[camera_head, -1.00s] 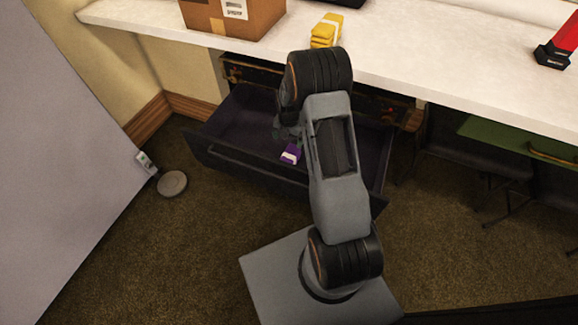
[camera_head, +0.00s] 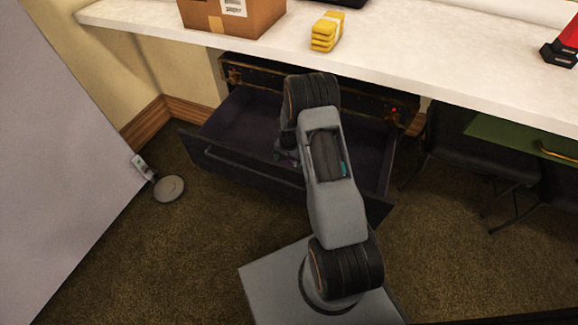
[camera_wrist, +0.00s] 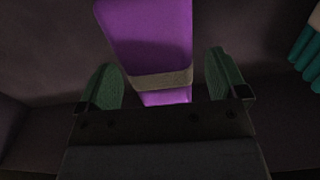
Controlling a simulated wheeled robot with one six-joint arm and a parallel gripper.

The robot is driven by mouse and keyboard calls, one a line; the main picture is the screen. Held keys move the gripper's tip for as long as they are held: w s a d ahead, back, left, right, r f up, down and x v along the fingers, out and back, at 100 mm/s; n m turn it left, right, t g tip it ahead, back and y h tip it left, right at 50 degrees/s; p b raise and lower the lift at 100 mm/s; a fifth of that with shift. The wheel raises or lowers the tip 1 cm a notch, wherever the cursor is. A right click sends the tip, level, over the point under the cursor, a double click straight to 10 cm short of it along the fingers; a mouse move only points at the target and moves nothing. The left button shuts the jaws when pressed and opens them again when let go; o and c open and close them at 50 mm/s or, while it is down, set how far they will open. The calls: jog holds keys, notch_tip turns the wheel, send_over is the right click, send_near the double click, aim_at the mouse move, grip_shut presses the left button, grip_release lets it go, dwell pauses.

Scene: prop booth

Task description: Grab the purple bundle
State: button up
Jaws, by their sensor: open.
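The purple bundle (camera_wrist: 150,40) has a pale band around it and lies inside the open dark drawer (camera_head: 243,118). In the wrist view it is between and just beyond the two green fingertips of my gripper (camera_wrist: 166,82). The fingers are spread, with a gap visible on both sides of the bundle. In the head view my gripper (camera_head: 287,156) is low in the drawer, mostly behind my own arm, and the bundle is almost wholly hidden there.
A teal ribbed thing (camera_wrist: 306,58) is at the right of the wrist view. The drawer front (camera_head: 255,172) stands close to my arm. Above is a white counter (camera_head: 400,65) with a yellow bundle (camera_head: 327,32) and a cardboard box (camera_head: 232,15). A round grey disc (camera_head: 169,188) lies on the floor.

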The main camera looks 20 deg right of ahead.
notch_tip(320, 180, down, 2)
jog(key=shift+f, duration=0.1)
jog(key=shift+c, duration=0.3)
jog(key=c, duration=1.1)
